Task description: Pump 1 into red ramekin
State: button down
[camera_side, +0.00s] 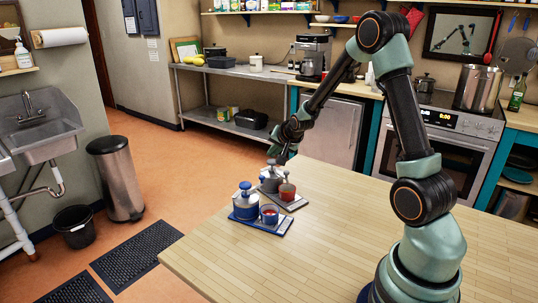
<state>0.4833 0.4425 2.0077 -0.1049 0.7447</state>
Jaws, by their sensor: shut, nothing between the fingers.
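Two pump dispensers stand on the wooden table (345,215). A blue pump (245,209) with a blue knob stands on a blue tray (271,231), beside a blue ramekin (269,216) with something red inside. Just behind, a grey pump (269,184) stands on a grey tray (295,205), with the red ramekin (287,192) at its right. What the red ramekin holds is too small to tell. No numbers on the pumps can be read. My gripper (283,160) is shut and empty, pointing down close above the grey pump. I cannot tell whether it touches the pump's top.
The right and front of the table are clear. The blue pump and its ramekin stand close in front of the grey set. A steel bin (117,180), a sink (38,128), a steel shelf unit (228,72) and an oven (440,150) are beyond the table.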

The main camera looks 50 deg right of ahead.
aim_at(273, 162)
jog(key=shift+r, duration=0.25)
jog(key=shift+r, duration=0.1)
notch_tip(273, 162, up, 6)
jog(key=shift+f, duration=0.1)
dwell(0.5)
dwell(0.5)
jog(key=s+a+r+n+y, duration=0.1)
jog(key=s+a+r+n, duration=0.2)
jog(key=a, duration=0.4)
jog(key=s+a+r+n+y, duration=0.2)
jog(key=s+a+r+n, duration=0.15)
jog(key=a, duration=0.35)
jog(key=s+a+n+g+y, duration=0.1)
jog(key=s+a+n+g, duration=0.1)
jog(key=s+a+n, duration=0.5)
jog(key=s+a, duration=0.4)
jog(key=s, duration=0.1)
jog(key=shift+s+g, duration=0.3)
